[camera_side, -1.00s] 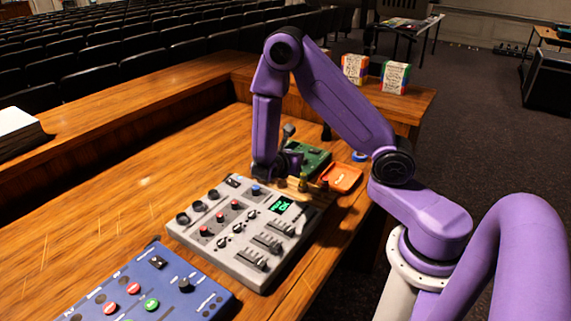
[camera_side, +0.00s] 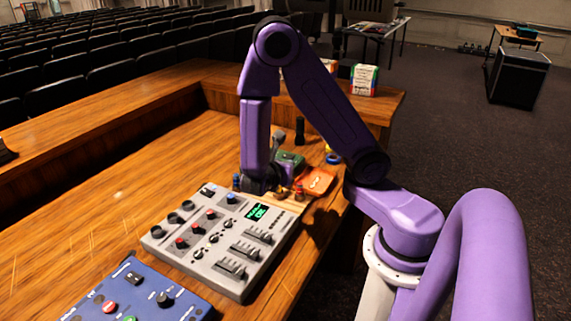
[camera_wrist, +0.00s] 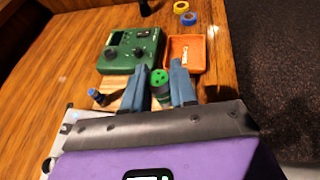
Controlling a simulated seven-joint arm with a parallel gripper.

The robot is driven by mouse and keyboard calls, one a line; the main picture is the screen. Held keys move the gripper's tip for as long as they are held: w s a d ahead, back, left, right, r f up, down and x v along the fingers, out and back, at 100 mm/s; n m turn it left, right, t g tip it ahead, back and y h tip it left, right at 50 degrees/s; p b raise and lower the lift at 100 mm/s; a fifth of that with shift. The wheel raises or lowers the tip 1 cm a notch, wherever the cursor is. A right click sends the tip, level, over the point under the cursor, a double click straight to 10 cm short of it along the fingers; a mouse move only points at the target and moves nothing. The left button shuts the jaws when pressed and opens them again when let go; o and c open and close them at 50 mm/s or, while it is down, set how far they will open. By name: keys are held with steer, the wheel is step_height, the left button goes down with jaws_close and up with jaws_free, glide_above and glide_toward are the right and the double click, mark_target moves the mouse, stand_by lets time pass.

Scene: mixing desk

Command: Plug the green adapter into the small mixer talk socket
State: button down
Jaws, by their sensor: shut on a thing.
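In the wrist view, my gripper (camera_wrist: 157,92) is shut on the green adapter (camera_wrist: 159,78), a round plug with a bright green top and darker body. It is over or beside a wooden strip (camera_wrist: 107,87); I cannot tell whether it is clear of it. A blue adapter (camera_wrist: 96,94) stands left of my fingers. A green mixer (camera_wrist: 130,50) with knobs lies just beyond. In the side view, a larger grey mixer (camera_side: 208,252) with a lit screen stands in front of my gripper (camera_side: 270,190). No talk socket label is readable.
An orange tray (camera_wrist: 201,52) lies right of the green mixer. Yellow (camera_wrist: 180,7) and blue (camera_wrist: 188,18) tape rolls lie beyond it. A blue mixer (camera_side: 140,295) is at the front left. The desk's left side is clear; its right edge is close.

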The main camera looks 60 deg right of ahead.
steer(key=w+a+f+n+t+y, duration=0.1)
steer(key=w+a+n+t, duration=0.1)
steer(key=w+a, duration=0.85)
steer(key=w+a+f+n+t+y, duration=0.1)
steer(key=w+a+f+n+t, duration=0.15)
steer(key=w+a, duration=0.85)
steer(key=shift+w+d+f, duration=0.4)
steer(key=shift+d+f, duration=0.05)
steer(key=shift+f, duration=0.4)
steer(key=shift+w+d+f, duration=0.45)
steer(key=shift+f, duration=0.4)
steer(key=shift+w+d+f, duration=0.4)
steer(key=shift+d+f, duration=0.05)
steer(key=shift+f, duration=0.4)
steer(key=shift+f, duration=0.6)
steer(key=c, duration=1.2)
jaws_free()
steer(key=shift+v, duration=5.5)
steer(key=shift+s, duration=0.1)
